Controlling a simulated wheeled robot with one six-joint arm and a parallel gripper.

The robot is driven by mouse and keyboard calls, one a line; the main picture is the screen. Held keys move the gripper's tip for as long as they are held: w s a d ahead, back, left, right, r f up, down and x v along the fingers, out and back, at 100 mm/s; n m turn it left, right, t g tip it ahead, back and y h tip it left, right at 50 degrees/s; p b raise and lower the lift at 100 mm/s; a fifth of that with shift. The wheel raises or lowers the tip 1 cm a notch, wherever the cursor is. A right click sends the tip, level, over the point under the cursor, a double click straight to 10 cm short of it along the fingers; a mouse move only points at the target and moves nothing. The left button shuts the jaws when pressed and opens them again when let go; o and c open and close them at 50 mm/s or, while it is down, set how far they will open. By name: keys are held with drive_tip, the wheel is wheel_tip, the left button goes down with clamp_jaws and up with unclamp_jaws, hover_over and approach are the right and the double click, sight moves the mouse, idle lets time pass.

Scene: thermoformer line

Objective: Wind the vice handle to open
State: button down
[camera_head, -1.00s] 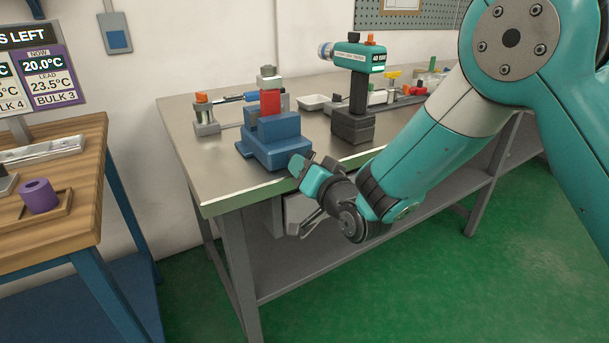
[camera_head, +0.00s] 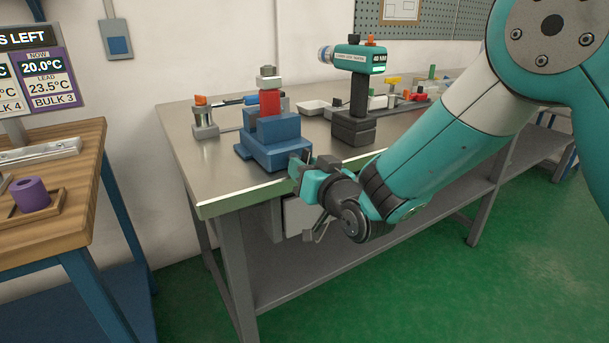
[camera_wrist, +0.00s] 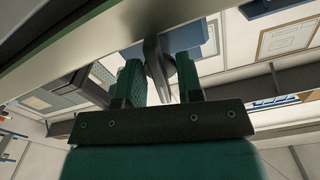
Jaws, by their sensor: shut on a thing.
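The blue vice (camera_head: 272,140) stands at the near left corner of the metal workbench, with a red block (camera_head: 270,101) held upright at its top. My gripper (camera_head: 303,166) is at the vice's front, just past the bench edge. In the wrist view my gripper (camera_wrist: 159,82) has its two green fingers on either side of the grey metal vice handle (camera_wrist: 157,66), shut on it. A bit of the blue vice (camera_wrist: 207,38) shows behind the fingers. In the head view the handle is mostly hidden by my gripper.
The workbench (camera_head: 200,165) edge runs close beside my gripper. A teal tester on a dark stand (camera_head: 357,95) stands right of the vice. A small grey fixture with an orange top (camera_head: 203,118) is to its left. A wooden table (camera_head: 60,220) stands at far left.

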drive_tip(key=shift+s+f+n+b, duration=0.15)
drive_tip(key=shift+n+b, duration=0.5)
drive_tip(key=shift+n, duration=0.65)
drive_tip(key=shift+f+n+b, duration=0.15)
drive_tip(key=shift+n+b, duration=1.15)
drive_tip(key=shift+n, duration=1.1)
drive_tip(key=shift+b, duration=0.35)
